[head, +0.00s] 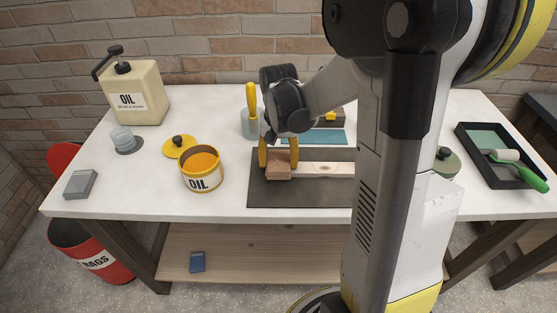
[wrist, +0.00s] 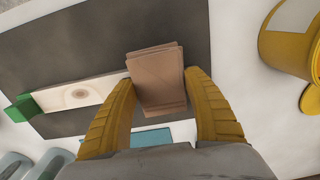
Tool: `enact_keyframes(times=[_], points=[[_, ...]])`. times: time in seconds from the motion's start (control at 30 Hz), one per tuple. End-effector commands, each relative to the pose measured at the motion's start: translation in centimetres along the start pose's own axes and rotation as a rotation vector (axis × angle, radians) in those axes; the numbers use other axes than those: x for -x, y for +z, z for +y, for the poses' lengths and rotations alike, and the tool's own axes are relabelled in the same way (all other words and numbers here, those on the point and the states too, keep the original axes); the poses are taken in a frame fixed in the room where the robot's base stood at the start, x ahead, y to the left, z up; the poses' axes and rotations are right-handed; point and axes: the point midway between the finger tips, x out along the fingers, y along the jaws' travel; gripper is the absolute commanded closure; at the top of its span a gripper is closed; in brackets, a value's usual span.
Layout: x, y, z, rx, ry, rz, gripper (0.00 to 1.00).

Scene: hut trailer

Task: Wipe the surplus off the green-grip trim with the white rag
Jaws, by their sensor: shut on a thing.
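My gripper (head: 278,158) points down and is shut on a folded tan-brown cloth (wrist: 157,82). The cloth also shows in the head view (head: 279,171), at the trim's left end. I cannot tell if it touches the trim. The held cloth looks brown; I see no plainly white rag.
An open yellow oil can (head: 202,172) and its lid (head: 180,147) stand left of the mat. An oil jug (head: 136,93) is at back left, a brush jar (head: 252,122) behind the mat. A roller tray (head: 497,178) lies at right. A red rag bin (head: 95,258) is on the floor.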

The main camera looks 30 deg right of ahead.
Motion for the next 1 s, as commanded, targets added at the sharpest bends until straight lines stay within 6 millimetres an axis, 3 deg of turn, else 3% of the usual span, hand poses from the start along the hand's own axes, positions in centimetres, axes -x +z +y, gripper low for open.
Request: enact_keyframes(times=[0.17,0.7,1.0], points=[[0.5,0.0,0.0,0.0,0.0,0.0,0.79],[7.1,0.0,0.0,0.0,0.0,0.0,0.79],[7.0,0.0,0.0,0.0,0.0,0.0,0.79]])
